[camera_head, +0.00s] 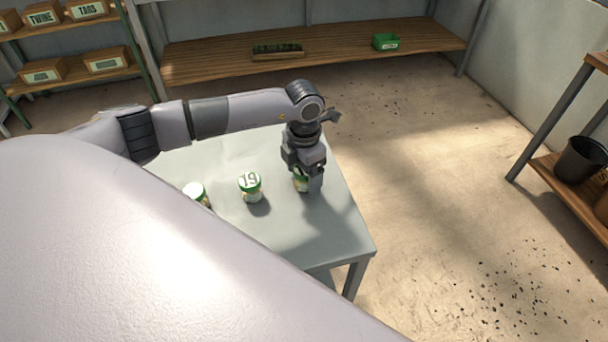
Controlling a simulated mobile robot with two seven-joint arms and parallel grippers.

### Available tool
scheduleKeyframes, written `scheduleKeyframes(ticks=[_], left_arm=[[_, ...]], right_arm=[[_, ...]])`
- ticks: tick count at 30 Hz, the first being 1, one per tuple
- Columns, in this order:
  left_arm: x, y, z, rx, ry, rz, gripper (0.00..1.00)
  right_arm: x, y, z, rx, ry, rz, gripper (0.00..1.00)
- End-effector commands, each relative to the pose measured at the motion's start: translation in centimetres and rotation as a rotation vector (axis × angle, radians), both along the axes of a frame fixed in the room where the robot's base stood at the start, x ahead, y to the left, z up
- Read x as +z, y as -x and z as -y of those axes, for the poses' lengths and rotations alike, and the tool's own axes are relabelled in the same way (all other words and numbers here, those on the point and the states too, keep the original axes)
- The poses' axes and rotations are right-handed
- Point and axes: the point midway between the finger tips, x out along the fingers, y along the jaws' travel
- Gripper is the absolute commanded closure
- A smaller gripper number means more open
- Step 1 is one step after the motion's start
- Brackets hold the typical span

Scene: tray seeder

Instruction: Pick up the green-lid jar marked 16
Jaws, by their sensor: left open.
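My left gripper (308,186) points down at the right part of the grey table (318,240). It is open, with its fingers at a green and white jar (298,184). The gripper covers most of this jar, so its number is hidden. I cannot tell if the fingers touch it. A green-lid jar marked 19 (250,186) stands upright to the left of the gripper. Another jar (195,193) stands further left, partly cut off by my large pale link in front, and its number is not readable. My right gripper is out of view.
A wooden shelf (220,62) at the back holds a dark seed tray (277,50) and a green box (385,41). Labelled boxes stand on shelves at upper left. A black bucket (580,160) sits on a rack at right. The floor right of the table is open.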

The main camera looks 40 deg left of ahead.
Motion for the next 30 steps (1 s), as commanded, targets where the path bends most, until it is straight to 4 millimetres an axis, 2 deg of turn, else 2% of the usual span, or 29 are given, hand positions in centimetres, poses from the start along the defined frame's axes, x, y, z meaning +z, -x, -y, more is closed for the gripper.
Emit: scheduleKeyframes(ticks=[8, 14, 24, 30], left_arm=[[-0.5, 0.0, 0.0, -0.001, 0.000, 0.001, 0.19], [-0.5, 0.0, 0.0, -0.001, 0.001, 0.001, 0.81], [-0.2, -0.1, 0.0, 0.000, 0.001, 0.002, 0.81], [1.6, -0.1, 0.0, 0.000, 0.002, 0.005, 0.81]], right_arm=[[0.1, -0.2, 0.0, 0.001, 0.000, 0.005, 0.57], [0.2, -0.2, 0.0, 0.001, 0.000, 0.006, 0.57], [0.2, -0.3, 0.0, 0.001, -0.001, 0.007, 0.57], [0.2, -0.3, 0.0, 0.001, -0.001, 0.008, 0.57]])
